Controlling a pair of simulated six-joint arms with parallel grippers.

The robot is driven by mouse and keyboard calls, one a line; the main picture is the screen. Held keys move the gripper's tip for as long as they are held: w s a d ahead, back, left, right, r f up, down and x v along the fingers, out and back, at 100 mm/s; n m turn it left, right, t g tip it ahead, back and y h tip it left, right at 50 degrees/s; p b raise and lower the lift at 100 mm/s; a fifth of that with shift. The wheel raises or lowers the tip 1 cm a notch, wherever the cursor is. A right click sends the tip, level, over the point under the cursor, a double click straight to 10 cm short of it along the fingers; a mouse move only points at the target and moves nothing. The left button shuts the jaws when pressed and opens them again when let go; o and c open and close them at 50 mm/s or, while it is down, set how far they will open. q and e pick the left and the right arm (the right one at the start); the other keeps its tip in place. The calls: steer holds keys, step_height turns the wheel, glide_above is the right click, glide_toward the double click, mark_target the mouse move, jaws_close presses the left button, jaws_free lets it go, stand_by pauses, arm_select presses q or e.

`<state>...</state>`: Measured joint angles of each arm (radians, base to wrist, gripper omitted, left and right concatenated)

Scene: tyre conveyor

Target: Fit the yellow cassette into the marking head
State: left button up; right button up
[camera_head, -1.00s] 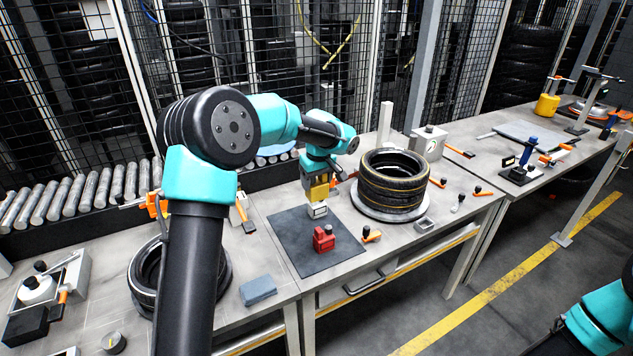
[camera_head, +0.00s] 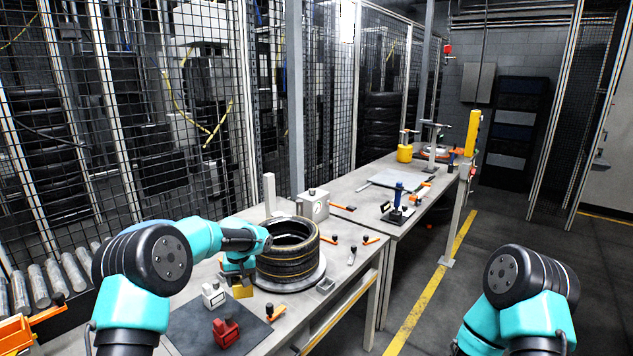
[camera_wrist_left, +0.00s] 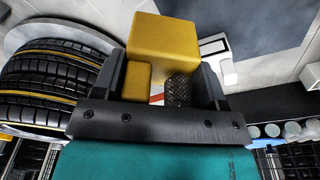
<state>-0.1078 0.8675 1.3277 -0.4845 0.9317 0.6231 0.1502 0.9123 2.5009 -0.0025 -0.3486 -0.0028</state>
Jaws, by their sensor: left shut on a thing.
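The yellow cassette (camera_head: 242,291) hangs in my left gripper (camera_head: 240,279), above the right part of the dark mat. In the left wrist view the cassette (camera_wrist_left: 163,42) sits between the fingers of the left gripper (camera_wrist_left: 165,85), which are shut on it. A white block (camera_head: 214,294) and a red block (camera_head: 226,331) stand on the mat beside it. The white block also shows in the left wrist view (camera_wrist_left: 213,45). I cannot tell which object is the marking head. My right arm shows at the lower right, but its gripper is outside the picture.
A stack of tyres (camera_head: 288,252) stands on a round plate close right of the left gripper. Behind it are a grey box with a dial (camera_head: 313,205) and an upright post (camera_head: 270,193). The second bench (camera_head: 360,205) carries a stand with a blue handle (camera_head: 398,195).

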arm_select(q)
steer(key=d+f+m, duration=0.1)
steer(key=w+d+f+m, duration=0.1)
steer(key=w+f, duration=0.1)
steer(key=f, duration=0.1)
steer(key=shift+w+d+f+m, duration=0.1)
steer(key=shift+w+d+m, duration=0.05)
steer(key=shift+d+m, duration=0.25)
